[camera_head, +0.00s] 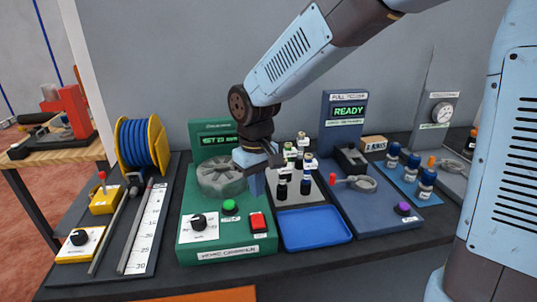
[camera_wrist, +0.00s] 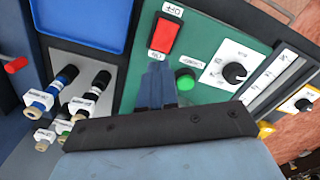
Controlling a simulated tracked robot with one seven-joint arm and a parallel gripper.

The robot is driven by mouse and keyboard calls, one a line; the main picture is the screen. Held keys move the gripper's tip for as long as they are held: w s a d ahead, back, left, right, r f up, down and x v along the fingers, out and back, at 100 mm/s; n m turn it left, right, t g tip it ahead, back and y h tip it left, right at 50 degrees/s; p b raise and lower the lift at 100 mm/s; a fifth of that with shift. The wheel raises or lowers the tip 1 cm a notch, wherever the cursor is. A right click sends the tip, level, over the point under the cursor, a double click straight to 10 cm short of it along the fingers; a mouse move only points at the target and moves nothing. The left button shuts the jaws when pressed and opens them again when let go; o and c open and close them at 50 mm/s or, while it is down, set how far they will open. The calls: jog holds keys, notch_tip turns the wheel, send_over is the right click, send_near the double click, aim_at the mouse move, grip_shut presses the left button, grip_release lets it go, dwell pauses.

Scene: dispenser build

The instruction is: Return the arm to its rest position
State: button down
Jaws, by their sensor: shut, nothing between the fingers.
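My arm reaches in from the upper right in the head view, bent down at a dark joint. My gripper (camera_head: 257,190) hangs above the right side of the green dispenser (camera_head: 227,256), pointing down, just right of its round clear-grey carousel (camera_head: 220,178). In the wrist view my gripper (camera_wrist: 157,82) shows its two blue fingers together, with nothing between them. They appear between the red switch (camera_wrist: 167,36) and the green button (camera_wrist: 185,80). I cannot tell the exact height above the panel. The arm hides part of the dispenser's green display.
A blue tray (camera_head: 315,239) lies right of the dispenser, with several vials (camera_head: 307,180) standing behind it. A blue station with a READY screen (camera_head: 349,112) is further right. A blue cable reel (camera_head: 141,143) and ruler (camera_head: 144,229) are left. A grey wall stands behind.

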jog(key=s+d+r+m+t, duration=0.1)
jog(key=d+r+m+t, duration=0.1)
jog(key=d+r, duration=0.45)
jog(key=s+d+r+m+t, duration=0.1)
jog(key=d+r+m, duration=0.15)
jog(key=d, duration=0.75)
jog(key=s+d+r+m+t, duration=0.2)
jog(key=s+d+r+m, duration=0.2)
jog(key=s+d, duration=0.4)
jog(key=d, duration=0.4)
jog(key=shift+s+d+r+t, duration=0.3)
jog(key=shift+s+d+r, duration=0.05)
jog(key=shift+s+r, duration=0.05)
